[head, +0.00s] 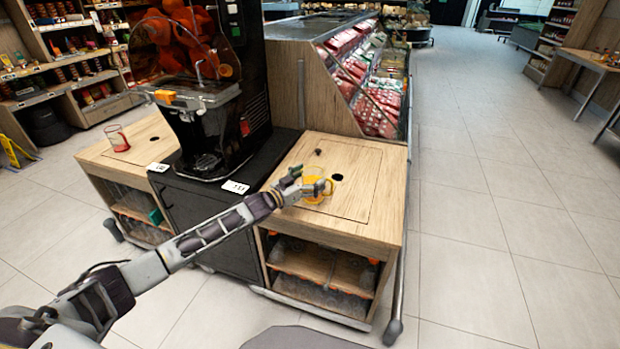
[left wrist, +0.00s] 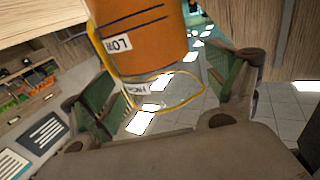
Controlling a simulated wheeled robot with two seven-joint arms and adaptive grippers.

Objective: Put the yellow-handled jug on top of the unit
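The yellow-handled jug (head: 315,190), with orange contents, is upright at the top of the right wooden unit (head: 335,225), beside a round dark hole. My left gripper (head: 304,187) is right at the jug, on its left side. In the left wrist view the jug (left wrist: 150,40) fills the middle, showing a yellow handle and white labels. The green-padded fingers of my left gripper (left wrist: 170,92) stand wide apart at either side, with a gap at the right finger. I cannot tell whether the jug's base touches the wood. My right gripper is not in view.
A black juicer (head: 205,90) with oranges stands left of the unit. A red-handled jug (head: 118,140) is on the left wooden unit (head: 130,155). A refrigerated display (head: 350,80) stands behind. Tiled floor at the right is clear.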

